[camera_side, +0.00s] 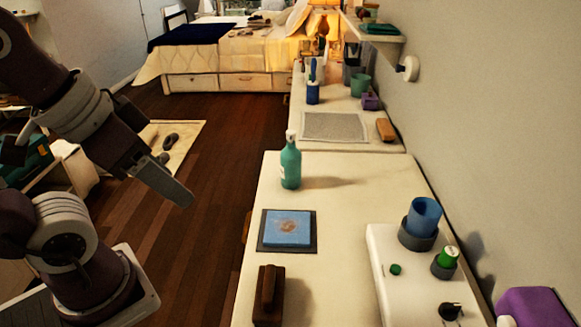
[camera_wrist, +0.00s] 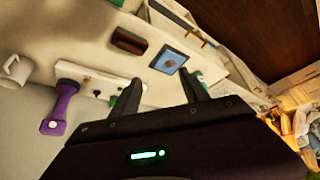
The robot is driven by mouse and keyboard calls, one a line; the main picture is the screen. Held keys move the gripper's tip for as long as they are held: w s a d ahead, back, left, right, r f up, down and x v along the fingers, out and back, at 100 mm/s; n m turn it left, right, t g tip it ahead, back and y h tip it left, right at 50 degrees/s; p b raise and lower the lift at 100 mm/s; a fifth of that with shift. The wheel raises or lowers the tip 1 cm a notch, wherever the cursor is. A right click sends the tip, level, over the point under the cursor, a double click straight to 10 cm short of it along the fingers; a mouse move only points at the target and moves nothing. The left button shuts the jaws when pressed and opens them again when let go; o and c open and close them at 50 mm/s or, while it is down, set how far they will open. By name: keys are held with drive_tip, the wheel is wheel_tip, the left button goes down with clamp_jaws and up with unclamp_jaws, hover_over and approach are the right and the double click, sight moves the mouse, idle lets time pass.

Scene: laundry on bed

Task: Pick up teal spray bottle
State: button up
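The teal spray bottle (camera_side: 290,167) with a pale top stands upright on the white counter in the side view, behind a blue square item (camera_side: 287,228) on a dark mat. My gripper (camera_side: 183,196) is in the air to the left of the counter, clearly apart from the bottle. In the wrist view my gripper (camera_wrist: 160,84) has its two fingers spread with nothing held between them. The blue square (camera_wrist: 169,60) shows beyond the fingers there. A sliver of teal shows by the right finger; the finger hides most of it, so I cannot be sure it is the bottle.
A dark brown block (camera_side: 269,294) lies at the counter's near left. A white unit (camera_side: 394,281) with a blue cup (camera_side: 424,216) and a green-topped item (camera_side: 448,256) stands at right. A purple object (camera_side: 530,306) is at bottom right. Counter around the bottle is clear.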

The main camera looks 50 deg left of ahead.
drive_tip(key=o, duration=0.4)
drive_tip(key=shift+o, duration=0.2)
